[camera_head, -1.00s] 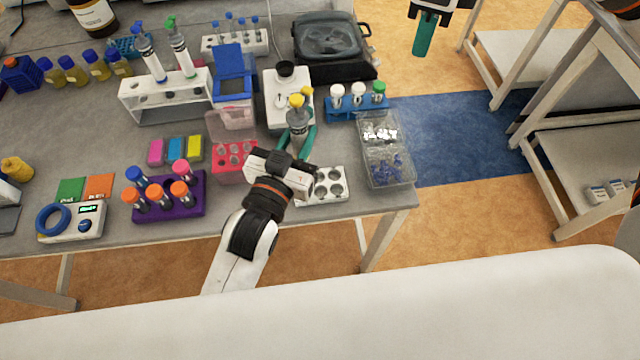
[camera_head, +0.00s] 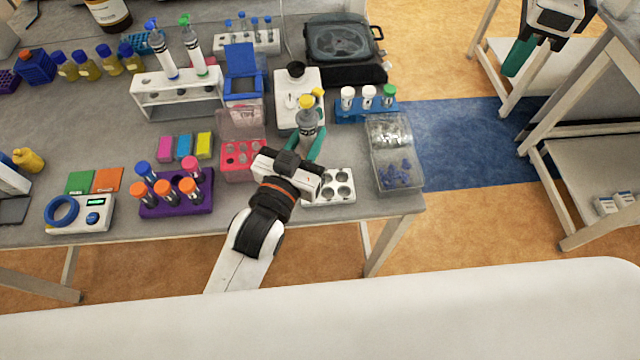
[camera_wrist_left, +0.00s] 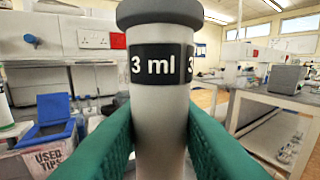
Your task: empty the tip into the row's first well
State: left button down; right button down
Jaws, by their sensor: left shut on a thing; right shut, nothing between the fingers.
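My left gripper (camera_head: 308,143) is shut on a grey pipette (camera_head: 307,118) with a yellow top, held roughly upright over the table. In the left wrist view the pipette (camera_wrist_left: 160,100) carries a "3 ml" label between the green fingers; its tip is hidden. A white well block (camera_head: 345,196) with several round wells lies at the table's front edge, just right of my left wrist and partly covered by it. A pink-red block (camera_head: 238,174) with several wells lies to the left of the wrist. My right gripper (camera_head: 519,58) is shut and empty, at the upper right over the floor.
A purple rack (camera_head: 178,208) with orange- and blue-capped tubes stands left. A white pipette stand (camera_head: 178,101) and a blue-lidded bin (camera_head: 241,88), marked "USED TIPS" in the left wrist view, stand behind. A clear box (camera_head: 400,184) with blue pieces sits at the right edge.

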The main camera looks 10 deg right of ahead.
aim_at(304, 130)
pick_arm(q)
notch_tip(304, 130, up, 4)
jog(key=p, duration=0.4)
jog(key=shift+r, duration=0.1)
